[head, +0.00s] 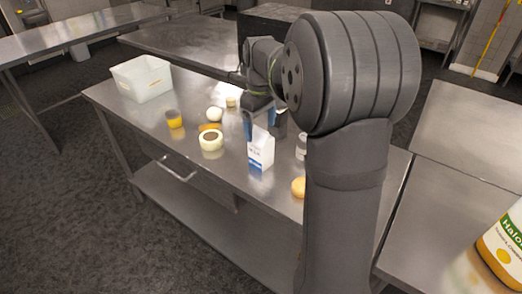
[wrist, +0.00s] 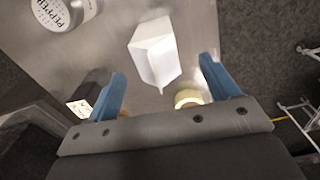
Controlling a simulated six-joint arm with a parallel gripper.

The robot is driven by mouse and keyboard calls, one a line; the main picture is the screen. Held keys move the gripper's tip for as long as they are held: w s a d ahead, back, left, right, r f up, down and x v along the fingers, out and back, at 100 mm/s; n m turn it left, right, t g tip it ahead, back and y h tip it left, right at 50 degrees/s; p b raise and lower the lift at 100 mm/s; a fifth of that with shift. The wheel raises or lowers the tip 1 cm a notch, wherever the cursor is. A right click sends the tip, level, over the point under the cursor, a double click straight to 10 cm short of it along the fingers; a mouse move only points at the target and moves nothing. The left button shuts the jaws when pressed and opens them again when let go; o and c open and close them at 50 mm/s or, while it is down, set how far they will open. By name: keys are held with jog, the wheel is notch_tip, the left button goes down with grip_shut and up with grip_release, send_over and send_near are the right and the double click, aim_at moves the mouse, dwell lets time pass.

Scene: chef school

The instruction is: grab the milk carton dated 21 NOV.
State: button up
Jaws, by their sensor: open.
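A white milk carton (head: 262,156) with a gabled top and blue print stands upright on the steel table in the head view. The print is too small to read a date. In the wrist view the carton (wrist: 154,52) shows as a plain white block just beyond the fingertips, roughly between them. My gripper (head: 264,126) is over the carton's top, blue fingers pointing down. In the wrist view my gripper (wrist: 163,76) has its fingers wide apart with nothing held. I cannot tell whether a finger touches the carton.
A pepper shaker (wrist: 65,12) and a black item with a white label (wrist: 88,92) lie left in the wrist view. A pale round container (head: 211,141), an orange cup (head: 174,119) and a white bin (head: 142,78) are left. A yellow round thing (head: 299,187) is right.

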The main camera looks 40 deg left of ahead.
aim_at(261, 135)
jog(key=f, duration=0.4)
jog(key=shift+w+a+f, duration=0.1)
jog(key=shift+w+f, duration=0.2)
jog(key=shift+c, duration=0.2)
jog(key=shift+r, duration=0.1)
grip_shut()
